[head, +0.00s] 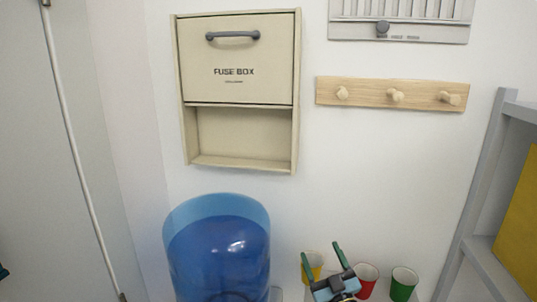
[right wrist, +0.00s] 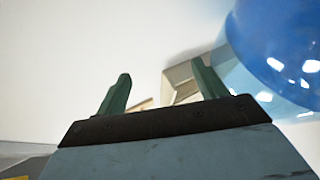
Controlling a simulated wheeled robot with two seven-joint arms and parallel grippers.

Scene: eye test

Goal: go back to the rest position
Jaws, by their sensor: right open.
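My right gripper (head: 321,255) is at the bottom of the head view, right of the blue water bottle (head: 220,255) and in front of the cups. Its two green fingers are apart with nothing between them. The right wrist view also shows the open, empty fingers (right wrist: 163,84), with the blue bottle (right wrist: 280,50) at the upper right.
A fuse box (head: 235,90) with a grey handle hangs on the wall. Right of it is a wooden peg rail (head: 370,94). Yellow (head: 315,262), red (head: 366,278) and green (head: 403,283) cups stand near my right gripper. A grey shelf (head: 478,200) is at the right.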

